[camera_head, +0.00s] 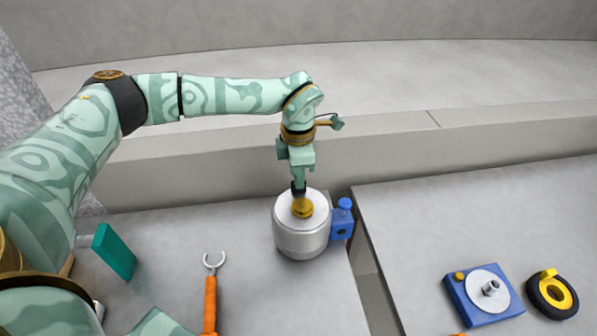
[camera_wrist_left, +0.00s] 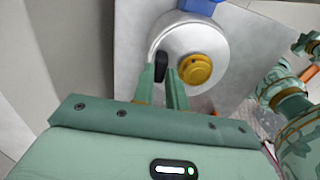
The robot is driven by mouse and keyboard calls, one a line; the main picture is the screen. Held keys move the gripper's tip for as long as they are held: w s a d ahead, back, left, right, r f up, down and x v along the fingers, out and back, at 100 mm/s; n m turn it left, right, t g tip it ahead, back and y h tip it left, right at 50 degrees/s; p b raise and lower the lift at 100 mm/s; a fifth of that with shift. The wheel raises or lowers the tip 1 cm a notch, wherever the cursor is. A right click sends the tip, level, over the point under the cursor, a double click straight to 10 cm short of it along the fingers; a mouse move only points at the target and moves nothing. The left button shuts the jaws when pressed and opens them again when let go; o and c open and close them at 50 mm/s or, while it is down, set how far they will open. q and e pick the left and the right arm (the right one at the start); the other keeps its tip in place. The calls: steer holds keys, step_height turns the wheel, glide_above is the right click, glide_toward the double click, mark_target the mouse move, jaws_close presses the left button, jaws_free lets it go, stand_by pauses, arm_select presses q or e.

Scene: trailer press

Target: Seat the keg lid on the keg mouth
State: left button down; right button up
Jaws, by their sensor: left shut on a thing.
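The keg (camera_head: 301,238) is a silver cylinder standing upright near the right edge of the left table. Its round top also shows in the left wrist view (camera_wrist_left: 207,36). A yellow round fitting, seemingly the keg mouth (camera_head: 303,209), sits on the top and shows ringed in the left wrist view (camera_wrist_left: 195,69). My left gripper (camera_head: 298,182) points down over the keg. It is shut on a small dark round piece, seemingly the keg lid (camera_wrist_left: 162,67), beside the yellow fitting in that view. Whether they touch is unclear. My right gripper is not identifiable.
A blue block with a knob (camera_head: 343,222) adjoins the keg's right side. A gap separates the tables. The right one holds a blue device (camera_head: 484,295) and a black-yellow disc (camera_head: 552,294).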

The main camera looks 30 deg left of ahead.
arm_select(q)
steer(key=c, duration=1.3)
jaws_free()
step_height(320, 180, up, 16)
steer(key=p, duration=0.2)
steer(key=shift+w+a+r+p, duration=0.1)
steer(key=shift+w+r+p, duration=0.05)
steer(key=shift+p, duration=0.25)
